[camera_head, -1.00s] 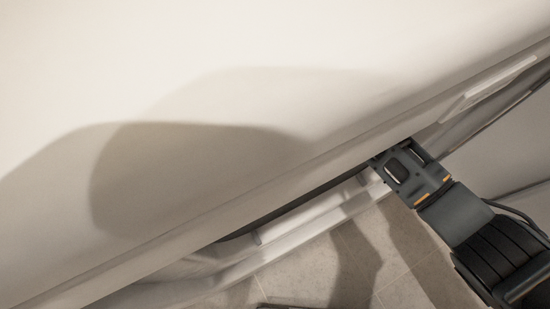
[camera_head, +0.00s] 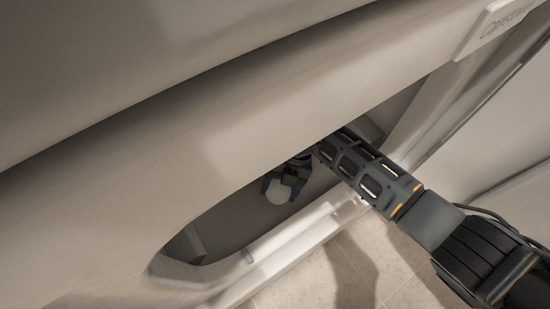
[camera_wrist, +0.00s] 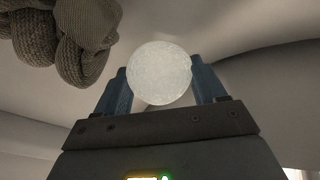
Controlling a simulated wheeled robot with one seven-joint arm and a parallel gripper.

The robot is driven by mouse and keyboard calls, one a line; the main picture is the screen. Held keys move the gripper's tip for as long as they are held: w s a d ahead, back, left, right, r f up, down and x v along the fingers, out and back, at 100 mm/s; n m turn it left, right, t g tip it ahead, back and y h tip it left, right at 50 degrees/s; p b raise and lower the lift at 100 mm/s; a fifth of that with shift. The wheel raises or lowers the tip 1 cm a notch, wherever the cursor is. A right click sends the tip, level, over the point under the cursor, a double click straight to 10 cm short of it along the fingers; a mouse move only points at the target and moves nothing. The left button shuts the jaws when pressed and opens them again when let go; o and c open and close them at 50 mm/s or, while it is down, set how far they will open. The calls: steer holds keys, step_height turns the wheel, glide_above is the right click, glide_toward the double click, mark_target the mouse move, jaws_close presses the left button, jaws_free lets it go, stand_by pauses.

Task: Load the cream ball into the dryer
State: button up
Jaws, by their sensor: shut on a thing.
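The cream ball (camera_head: 279,193) is pale and round, held between the two blue fingers of my gripper (camera_head: 280,187). In the wrist view the ball (camera_wrist: 160,73) sits between the fingertips of my gripper (camera_wrist: 162,86). In the head view my arm reaches through the opening of the white dryer (camera_head: 232,120), and the ball is inside the opening, above the drum's lower inner wall. The wrist view shows the pale inner surface of the dryer (camera_wrist: 215,25) around the gripper. Whether the ball touches the drum wall is unclear.
A grey-brown knitted towel (camera_wrist: 75,40) lies inside the drum at the upper left of the wrist view. The dryer's rim (camera_head: 300,243) runs below my arm in the head view. Tiled floor (camera_head: 345,275) shows beyond it.

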steer(key=shift+f, duration=0.45)
steer(key=shift+f, duration=0.4)
steer(key=o, duration=1.1)
steer(key=shift+r, duration=0.1)
steer(key=shift+r, duration=0.35)
steer(key=p+v, duration=0.5)
steer(key=v, duration=0.7)
steer(key=shift+w+a+p, duration=0.1)
steer(key=shift+w+p, duration=0.1)
steer(key=shift+p, duration=0.15)
